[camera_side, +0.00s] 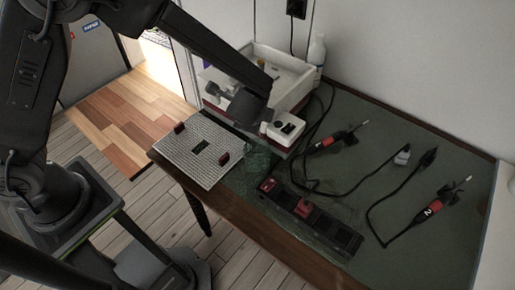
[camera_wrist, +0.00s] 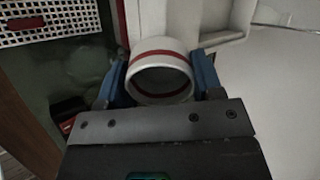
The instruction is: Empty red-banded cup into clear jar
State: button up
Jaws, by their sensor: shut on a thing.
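The red-banded cup (camera_wrist: 163,50) is white with a red ring. In the wrist view it sits between the two blue fingers of my gripper (camera_wrist: 160,78), which is shut on it. Its round opening shows, but I cannot make out what is inside. In the side view my gripper (camera_side: 256,108) hangs above the table near the white tray, and I cannot clearly make out the cup there. The clear jar (camera_side: 258,158) is a faint glassy shape on the table below my gripper. A glassy shape, likely the jar, shows left of the cup in the wrist view (camera_wrist: 88,66).
A white perforated board (camera_side: 192,165) with red blocks lies left of the jar. A white tray (camera_side: 300,85) stands behind. A dark rack (camera_side: 325,228) with red pieces lies in front, right of the jar. Corded tools (camera_side: 335,140) lie on the green mat at right.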

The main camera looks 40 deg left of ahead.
jog(key=shift+w+a+f+t, duration=0.1)
jog(key=shift+f+t, duration=0.1)
jog(key=shift+t, duration=0.2)
jog(key=shift+f+t+y+p, duration=0.3)
jog(key=shift+f+t+y, duration=0.25)
jog(key=shift+t+y, duration=0.05)
dwell(0.7)
